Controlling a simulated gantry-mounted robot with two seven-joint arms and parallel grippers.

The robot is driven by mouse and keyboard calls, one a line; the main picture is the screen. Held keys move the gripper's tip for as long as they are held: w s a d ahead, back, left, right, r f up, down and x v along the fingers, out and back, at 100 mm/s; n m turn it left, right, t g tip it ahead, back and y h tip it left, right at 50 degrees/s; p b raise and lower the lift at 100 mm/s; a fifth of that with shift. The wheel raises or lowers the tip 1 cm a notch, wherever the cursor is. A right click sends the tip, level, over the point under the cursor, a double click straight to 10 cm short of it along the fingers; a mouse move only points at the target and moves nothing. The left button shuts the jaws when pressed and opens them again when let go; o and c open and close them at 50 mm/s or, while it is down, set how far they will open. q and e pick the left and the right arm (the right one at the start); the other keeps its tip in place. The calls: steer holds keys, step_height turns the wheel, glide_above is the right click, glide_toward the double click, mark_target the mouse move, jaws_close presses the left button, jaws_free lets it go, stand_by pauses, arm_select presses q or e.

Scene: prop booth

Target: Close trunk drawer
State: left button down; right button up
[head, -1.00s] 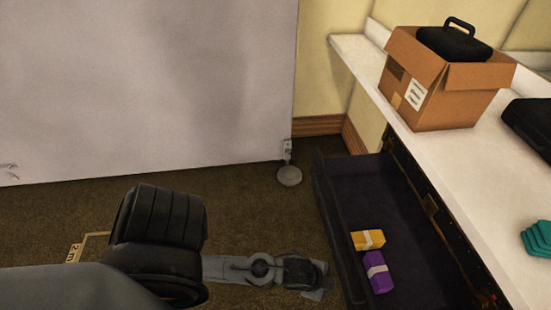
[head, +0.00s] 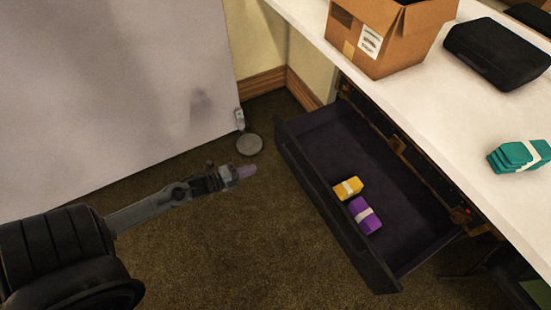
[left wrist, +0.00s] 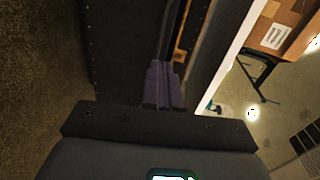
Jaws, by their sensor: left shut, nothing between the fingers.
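The trunk drawer (head: 291,159) is pulled out under the white counter in the head view, its dark interior open to view. A yellow banded bundle (head: 348,188) and a purple banded bundle (head: 364,215) lie in it. My left gripper (head: 245,172) is shut and empty, a short way left of the drawer's front panel and apart from it. In the left wrist view my purple fingers (left wrist: 164,86) show together in front of a dark studded panel (left wrist: 120,50). My right gripper is not in view.
The white counter (head: 440,110) carries a cardboard box (head: 385,45), a black case (head: 495,50) and teal bundles (head: 520,156). A grey backdrop (head: 110,90) and a round stand base (head: 249,145) are at the left. The carpet before the drawer is clear.

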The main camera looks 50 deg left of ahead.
arm_select(q)
steer(key=b+x, duration=0.7)
steer(key=x, duration=0.7)
steer(key=shift+d, duration=0.25)
steer(key=shift+w+r, duration=0.1)
steer(key=shift+r, duration=0.05)
